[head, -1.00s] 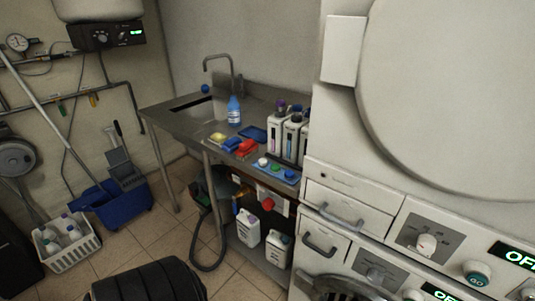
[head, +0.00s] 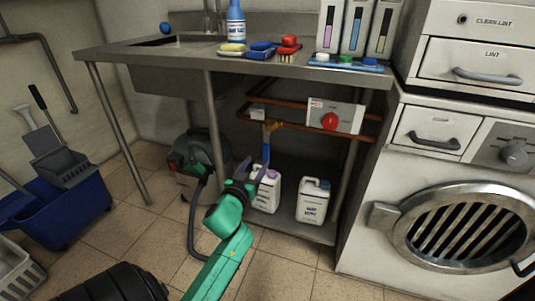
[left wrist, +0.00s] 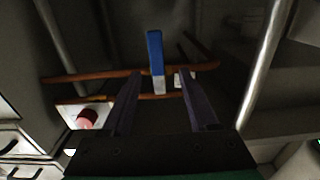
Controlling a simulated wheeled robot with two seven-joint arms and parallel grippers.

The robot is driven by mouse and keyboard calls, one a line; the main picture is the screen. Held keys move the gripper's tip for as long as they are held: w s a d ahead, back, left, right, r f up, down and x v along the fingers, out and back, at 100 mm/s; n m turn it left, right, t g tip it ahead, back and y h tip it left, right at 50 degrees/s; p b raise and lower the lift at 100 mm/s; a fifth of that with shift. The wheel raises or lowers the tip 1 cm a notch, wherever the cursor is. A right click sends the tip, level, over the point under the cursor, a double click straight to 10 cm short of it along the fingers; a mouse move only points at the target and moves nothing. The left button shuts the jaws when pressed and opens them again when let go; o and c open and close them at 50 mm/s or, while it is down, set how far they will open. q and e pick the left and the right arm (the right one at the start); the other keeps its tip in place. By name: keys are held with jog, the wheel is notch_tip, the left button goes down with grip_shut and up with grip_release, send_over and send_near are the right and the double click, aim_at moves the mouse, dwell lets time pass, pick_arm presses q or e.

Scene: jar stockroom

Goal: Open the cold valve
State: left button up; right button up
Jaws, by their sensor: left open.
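The cold valve has a blue lever (head: 266,147) hanging down from a brass body (head: 275,126) on the copper pipes under the sink. In the left wrist view the blue lever (left wrist: 155,52) shows between the two fingers, pointing up in that picture. My left gripper (head: 252,170) is open and empty, close to the lower end of the lever in the head view. In the left wrist view the gripper (left wrist: 162,74) has its dark fingers on either side of the lever. I cannot tell whether the lever lies between them in depth. My right gripper is not in view.
A red knob (head: 329,121) on a white plate sits right of the valve. White jugs (head: 313,201) stand on the low shelf behind my gripper. A sink leg (head: 213,120) is left of the valve. The grey-and-black vacuum (head: 196,155) stands left of that leg.

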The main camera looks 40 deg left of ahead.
aim_at(266, 152)
pick_arm(q)
jog(key=b+x, duration=0.2)
jog(key=x, duration=0.8)
jog(key=shift+w+d+f, duration=0.1)
jog(key=shift+w+f, duration=0.1)
jog(key=shift+w, duration=0.1)
jog(key=shift+w+r, duration=0.1)
jog(key=shift+w, duration=0.3)
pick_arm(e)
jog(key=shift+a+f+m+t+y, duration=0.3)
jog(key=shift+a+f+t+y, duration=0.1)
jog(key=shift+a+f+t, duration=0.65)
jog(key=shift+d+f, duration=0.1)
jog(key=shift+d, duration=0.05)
pick_arm(q)
grip_shut()
